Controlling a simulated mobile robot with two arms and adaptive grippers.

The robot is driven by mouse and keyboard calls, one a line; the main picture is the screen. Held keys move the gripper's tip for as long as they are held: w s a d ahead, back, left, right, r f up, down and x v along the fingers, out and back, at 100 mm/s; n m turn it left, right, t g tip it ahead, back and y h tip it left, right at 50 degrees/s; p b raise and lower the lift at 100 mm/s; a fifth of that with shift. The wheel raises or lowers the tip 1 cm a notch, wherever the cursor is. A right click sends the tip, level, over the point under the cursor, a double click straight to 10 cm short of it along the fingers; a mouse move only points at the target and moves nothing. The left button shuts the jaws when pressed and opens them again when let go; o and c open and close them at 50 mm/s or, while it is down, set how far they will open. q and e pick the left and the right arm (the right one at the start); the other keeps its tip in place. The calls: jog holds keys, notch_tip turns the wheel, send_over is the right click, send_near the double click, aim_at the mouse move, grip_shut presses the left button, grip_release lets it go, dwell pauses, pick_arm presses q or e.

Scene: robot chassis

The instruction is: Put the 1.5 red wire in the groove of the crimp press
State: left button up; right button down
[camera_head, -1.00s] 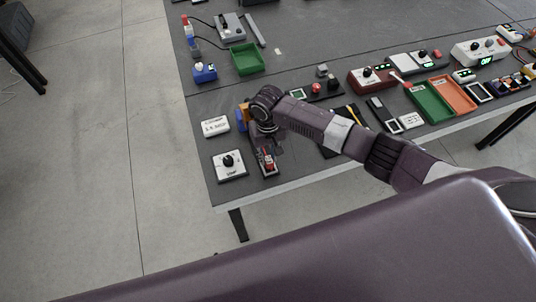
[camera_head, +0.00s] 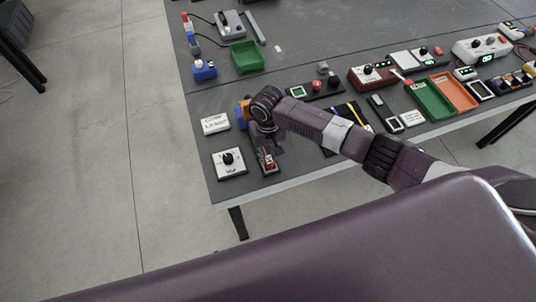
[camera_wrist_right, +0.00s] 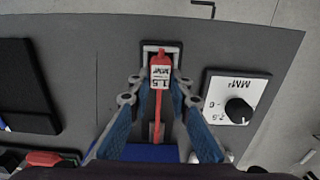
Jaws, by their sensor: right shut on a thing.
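The red wire (camera_wrist_right: 158,104) has a red end with a white tag marked 1.5 (camera_wrist_right: 161,76). In the right wrist view it runs lengthwise between the blue fingers of my right gripper (camera_wrist_right: 158,98), which are shut on it. Its red end lies over a dark frame (camera_wrist_right: 147,46) at the table edge. In the head view my right gripper (camera_head: 266,148) points down over a dark strip with the red end showing. Orange and blue parts (camera_head: 243,112), perhaps the crimp press, are partly hidden behind my wrist. The groove cannot be made out. My left gripper is not in view.
A white dial box (camera_head: 229,163) with a black knob stands just left of my gripper; the right wrist view shows it at right (camera_wrist_right: 233,98). A white sign (camera_head: 215,123) lies behind it. The table's front edge is close. A green tray (camera_head: 246,57) stands further back.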

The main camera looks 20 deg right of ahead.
jog(key=shift+f, duration=0.25)
jog(key=c, duration=1.7)
grip_release()
jog(key=shift+r, duration=0.1)
notch_tip(320, 180, up, 12)
jog(key=shift+f, duration=0.1)
jog(key=shift+a, duration=0.1)
